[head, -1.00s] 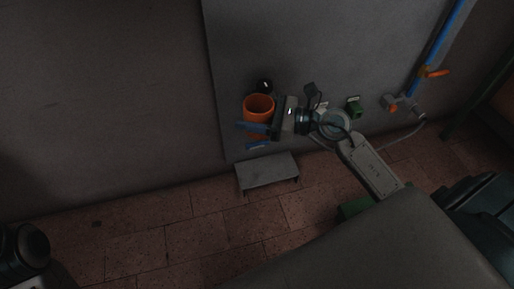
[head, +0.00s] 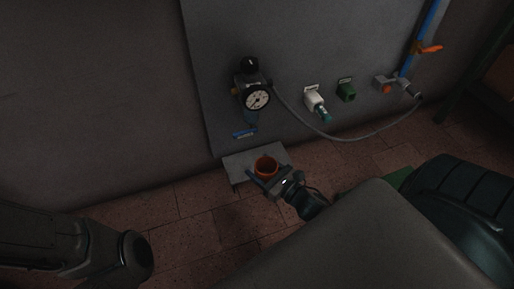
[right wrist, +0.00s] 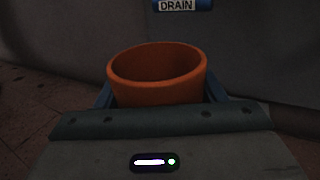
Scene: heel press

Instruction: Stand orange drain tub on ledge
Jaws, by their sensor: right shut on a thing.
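The orange drain tub (head: 265,163) is upright at the front part of the grey ledge (head: 237,163), low on the wall. My right gripper (head: 264,175) is shut on the tub, with a finger on each side. In the right wrist view the tub (right wrist: 158,75) fills the middle between the blue fingers, its open rim up. Whether its base rests on the ledge is hidden by the gripper. My left arm shows at the lower left in the head view, but I cannot make out its gripper.
Above the ledge are a gauge (head: 257,97) with a regulator and a blue drain label (head: 244,134); the label also shows in the right wrist view (right wrist: 182,5). A grey hose (head: 322,132) loops right.

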